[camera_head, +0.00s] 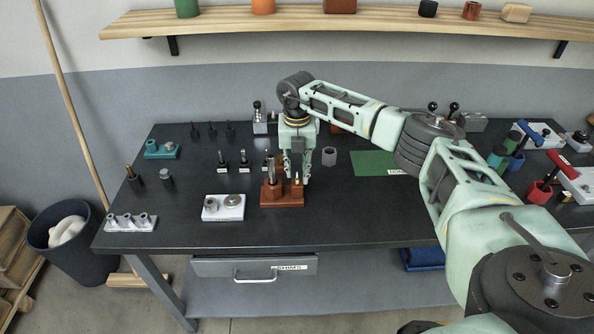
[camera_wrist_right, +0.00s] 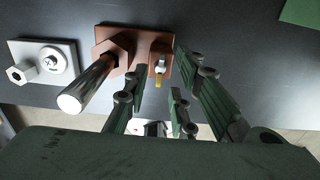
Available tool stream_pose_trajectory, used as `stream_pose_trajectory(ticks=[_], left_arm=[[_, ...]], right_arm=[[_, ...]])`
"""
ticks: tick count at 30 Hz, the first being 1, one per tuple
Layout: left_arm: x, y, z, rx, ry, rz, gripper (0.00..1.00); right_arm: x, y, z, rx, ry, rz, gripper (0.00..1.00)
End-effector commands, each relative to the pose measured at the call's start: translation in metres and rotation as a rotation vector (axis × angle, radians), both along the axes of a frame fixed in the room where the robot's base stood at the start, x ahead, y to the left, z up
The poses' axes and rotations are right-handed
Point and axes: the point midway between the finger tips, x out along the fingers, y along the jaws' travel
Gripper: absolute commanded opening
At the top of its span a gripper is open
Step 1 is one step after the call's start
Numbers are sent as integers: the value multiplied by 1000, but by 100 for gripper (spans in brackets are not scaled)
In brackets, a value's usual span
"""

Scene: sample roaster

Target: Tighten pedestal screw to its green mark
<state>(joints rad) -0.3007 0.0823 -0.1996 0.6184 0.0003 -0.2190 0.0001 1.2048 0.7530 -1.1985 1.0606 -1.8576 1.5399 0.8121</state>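The brown pedestal block (camera_head: 282,200) stands near the front middle of the dark table, with a hex boss and an upright silver post. It also shows in the right wrist view (camera_wrist_right: 129,42), where a small screw (camera_wrist_right: 159,68) with a pale head and brass-coloured end stands beside the hex boss. My right gripper (camera_head: 297,178) points down at the block's right side. In the wrist view its fingers (camera_wrist_right: 163,78) are apart on either side of the screw, with no clear contact. I cannot make out a green mark on the screw. My left gripper is not in view.
A white plate (camera_head: 211,214) with a nut and a round screw fitting lies left of the block. A grey ring (camera_head: 329,156) and a green mat (camera_head: 374,163) lie to the right. Several dark upright tools stand behind. The front table edge is close.

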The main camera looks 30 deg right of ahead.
Motion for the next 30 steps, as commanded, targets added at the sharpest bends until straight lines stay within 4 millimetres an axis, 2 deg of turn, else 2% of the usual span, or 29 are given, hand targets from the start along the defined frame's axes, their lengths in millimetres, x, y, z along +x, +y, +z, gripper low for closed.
stream_pose_trajectory(ticks=[9, 15, 21, 30], left_arm=[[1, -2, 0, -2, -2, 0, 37], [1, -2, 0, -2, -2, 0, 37], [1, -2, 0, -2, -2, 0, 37], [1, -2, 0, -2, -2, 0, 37]], right_arm=[[1, 0, 68, 0, -5, 0, 24], [1, 0, 98, 1, -3, -1, 24], [0, 0, 108, 0, 0, -1, 24], [0, 0, 108, 0, 0, -1, 24]])
